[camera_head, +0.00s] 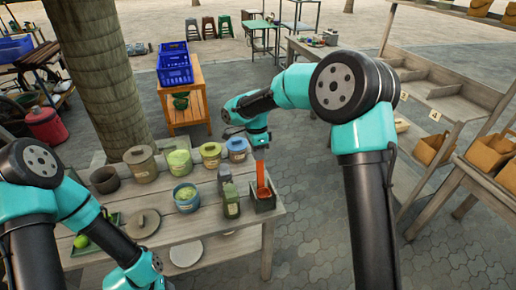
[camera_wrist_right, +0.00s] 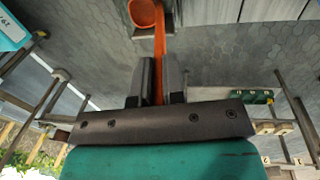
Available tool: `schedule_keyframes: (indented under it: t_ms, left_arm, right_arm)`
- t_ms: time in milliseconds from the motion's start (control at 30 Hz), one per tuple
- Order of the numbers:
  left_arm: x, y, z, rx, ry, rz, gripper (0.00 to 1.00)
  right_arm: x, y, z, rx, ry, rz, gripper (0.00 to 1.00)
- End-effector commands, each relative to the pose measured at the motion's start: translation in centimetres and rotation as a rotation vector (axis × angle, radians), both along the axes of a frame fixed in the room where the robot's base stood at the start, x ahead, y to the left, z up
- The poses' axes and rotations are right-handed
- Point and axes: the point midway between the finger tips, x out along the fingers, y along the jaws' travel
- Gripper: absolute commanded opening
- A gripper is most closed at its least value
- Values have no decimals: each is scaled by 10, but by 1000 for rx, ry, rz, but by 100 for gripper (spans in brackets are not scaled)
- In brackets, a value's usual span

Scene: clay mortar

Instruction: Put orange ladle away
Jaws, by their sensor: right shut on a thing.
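The orange ladle (camera_head: 263,178) is upright at the right end of the wooden table (camera_head: 225,248), its lower part inside or just in front of a dark square holder (camera_head: 265,201). I cannot tell whether it touches the holder's bottom. My right gripper (camera_head: 260,152) is above the holder, shut on the ladle's handle. In the right wrist view the handle of the ladle (camera_wrist_right: 159,60) runs between the two fingers of my right gripper (camera_wrist_right: 159,75), and its round bowl shows beyond them. My left arm is at the lower left; its gripper is out of view.
Two grey-green containers (camera_head: 230,200) stand just left of the holder. Several lidded pots (camera_head: 180,163) line the table's back, and a blue pot (camera_head: 186,197) stands nearer. A round lid (camera_head: 142,223) lies at the left. Paved floor (camera_head: 305,215) is clear right of the table.

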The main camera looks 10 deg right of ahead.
Motion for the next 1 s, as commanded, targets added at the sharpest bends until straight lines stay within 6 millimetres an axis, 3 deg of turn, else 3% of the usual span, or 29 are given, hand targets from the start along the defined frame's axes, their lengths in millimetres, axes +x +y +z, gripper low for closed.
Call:
schedule_keyframes:
  t_ms: [400,933,967,1000]
  left_arm:
    - [0,0,0,0,0,0,43]
    - [0,0,0,0,0,0,43]
    - [0,0,0,0,0,0,43]
    - [0,0,0,0,0,0,43]
  right_arm:
    - [0,0,-27,-1,0,0,0]
    - [0,0,-29,0,-1,0,0]
    - [0,0,-29,0,-1,0,13]
    - [0,0,-29,0,-1,0,17]
